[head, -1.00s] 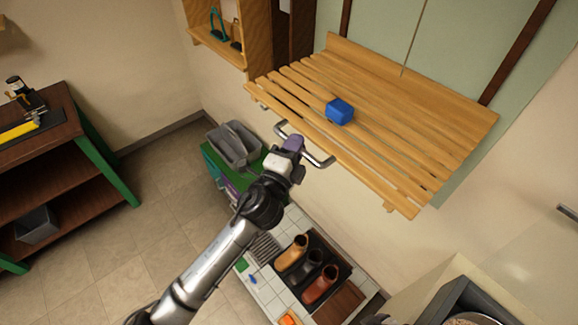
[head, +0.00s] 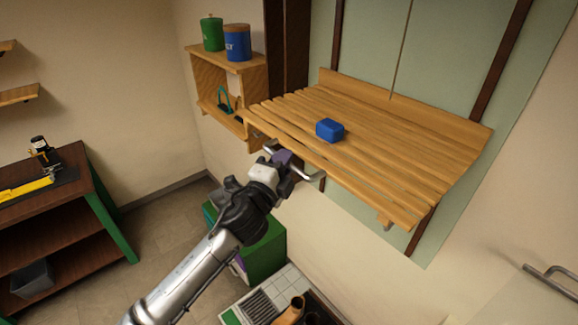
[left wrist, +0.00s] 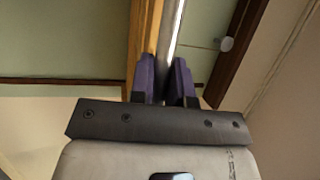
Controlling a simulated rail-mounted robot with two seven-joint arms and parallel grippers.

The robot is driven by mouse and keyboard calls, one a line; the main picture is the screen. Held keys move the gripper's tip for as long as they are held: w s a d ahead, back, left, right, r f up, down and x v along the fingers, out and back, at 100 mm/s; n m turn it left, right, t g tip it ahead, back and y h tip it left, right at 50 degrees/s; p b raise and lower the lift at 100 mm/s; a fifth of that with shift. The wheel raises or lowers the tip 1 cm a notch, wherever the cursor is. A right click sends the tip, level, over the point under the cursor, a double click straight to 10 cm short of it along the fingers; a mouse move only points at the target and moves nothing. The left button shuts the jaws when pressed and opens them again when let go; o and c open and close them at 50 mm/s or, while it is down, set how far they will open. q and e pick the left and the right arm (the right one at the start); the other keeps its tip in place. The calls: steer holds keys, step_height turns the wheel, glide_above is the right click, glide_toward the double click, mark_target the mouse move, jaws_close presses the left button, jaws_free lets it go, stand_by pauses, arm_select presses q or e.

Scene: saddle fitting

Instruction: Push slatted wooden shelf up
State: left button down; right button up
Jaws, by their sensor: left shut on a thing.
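The slatted wooden shelf (head: 400,140) spans the upper right of the head view, in front of a pale green panel with dark rails. A metal bar handle (head: 308,177) runs along its front edge. My left gripper (head: 286,160) is at this handle, near the shelf's front left part. In the left wrist view, the purple fingers of the left gripper (left wrist: 163,80) are shut on the metal bar (left wrist: 172,35), beside the shelf's wooden edge (left wrist: 143,40). A blue block (head: 330,130) rests on the slats. My right gripper is not in view.
A wooden wall cabinet (head: 228,90) with a green canister (head: 212,34) and a blue canister (head: 237,42) stands left of the shelf. A green box (head: 262,252) and a tiled surface (head: 290,285) lie below. A workbench (head: 60,210) is at far left.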

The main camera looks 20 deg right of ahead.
arm_select(q)
steer(key=shift+s+r, duration=0.1)
steer(key=shift+r, duration=0.3)
steer(key=c, duration=1.1)
jaws_free()
steer(key=shift+d, duration=0.1)
steer(key=shift+f, duration=0.1)
steer(key=b+v, duration=0.5)
steer(key=v, duration=0.8)
steer(key=shift+s+a, duration=0.25)
steer(key=shift+a, duration=0.1)
